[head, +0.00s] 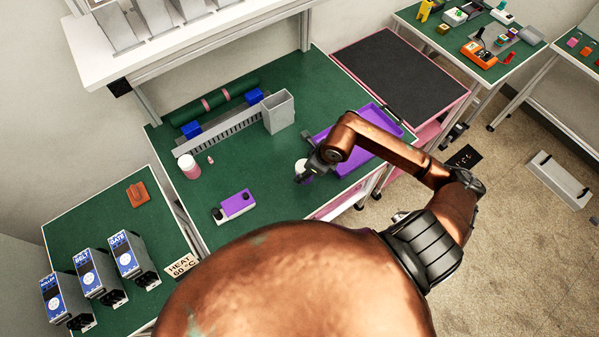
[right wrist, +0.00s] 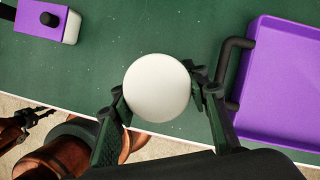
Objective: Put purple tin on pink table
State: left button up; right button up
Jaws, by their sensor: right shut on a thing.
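My right gripper (head: 308,172) is at the green bench, left of the purple tray. In the right wrist view its two fingers (right wrist: 160,100) are shut on a round white-topped tin (right wrist: 157,87). The tin's white top (head: 301,166) also shows in the head view, with a bit of purple below it; the gripper hides most of its side. I cannot tell whether it touches the bench. The pink table (head: 400,75), with a dark top, stands beyond the bench's right end and its top is bare. My left gripper (right wrist: 28,125) shows small at the right wrist view's lower left.
A purple tray (head: 375,152) with dark handles lies right of my right gripper. A grey bin (head: 278,112), a pink jar with white lid (head: 189,166) and a purple-topped box (head: 235,205) stand on the green bench (head: 245,165). A white shelf (head: 190,45) overhangs the back.

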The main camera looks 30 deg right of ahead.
jog(key=w+f, duration=0.3)
jog(key=shift+f, duration=0.2)
jog(key=shift+s+f+p, duration=0.1)
jog(key=shift+f+p, duration=0.4)
jog(key=shift+f, duration=0.9)
jog(key=shift+f, duration=0.1)
jog(key=o, duration=1.3)
jog(key=v, duration=1.2)
jog(key=shift+b, duration=0.35)
